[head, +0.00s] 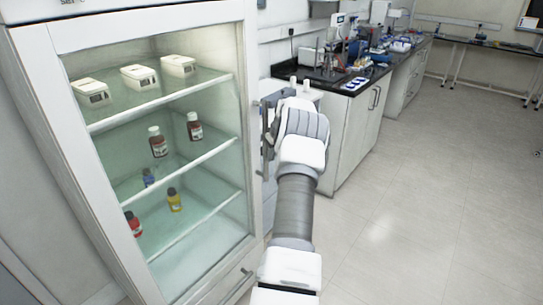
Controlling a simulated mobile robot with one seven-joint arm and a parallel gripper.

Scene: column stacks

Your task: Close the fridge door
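The fridge (28,85) is a tall white cabinet with a glass front, filling the left of the head view. Its door (245,130) has a white frame and glass, and shelves show through it. The door looks shut or nearly shut; I cannot tell whether a narrow gap remains. A dark upright handle (264,130) is at the door's right edge. My gripper (298,118) is at the far end of my arm, close to the right of the handle. Its fingertips are hidden, so I cannot tell whether it touches or holds the handle.
Inside the fridge are white boxes (138,77) on the top shelf and several small bottles (158,142) below. A lab bench (350,125) with a black top and equipment stands beyond my arm. The tiled floor (430,200) to the right is clear.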

